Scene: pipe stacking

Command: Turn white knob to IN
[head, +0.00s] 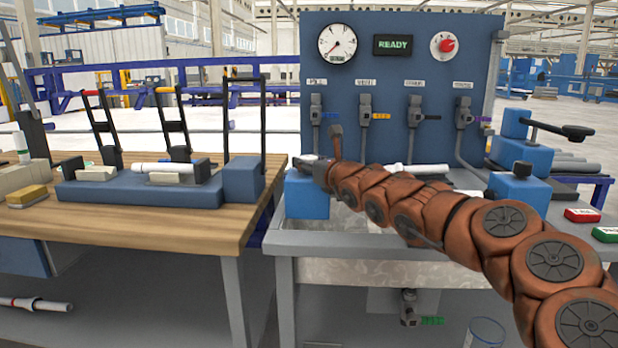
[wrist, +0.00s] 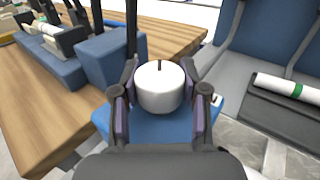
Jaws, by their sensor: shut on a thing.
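The white knob (wrist: 159,88) shows in the wrist view as a short round cap with a dark line mark on its top, the mark pointing away toward the top of the picture. It sits on a blue block (wrist: 108,121). My gripper (wrist: 160,88) has its two dark, purple-padded fingers on either side of the knob, shut on it. In the head view my gripper (head: 318,166) is at the blue block (head: 306,196) on the near left corner of the sink bench; the knob is hidden there. I see no IN label.
A wooden workbench (head: 130,225) with a blue clamp fixture (head: 140,188) stands close on the left. A blue panel (head: 395,70) with a gauge, a READY display and several valves rises behind. A white pipe with a green band (wrist: 290,88) lies at right in the wrist view.

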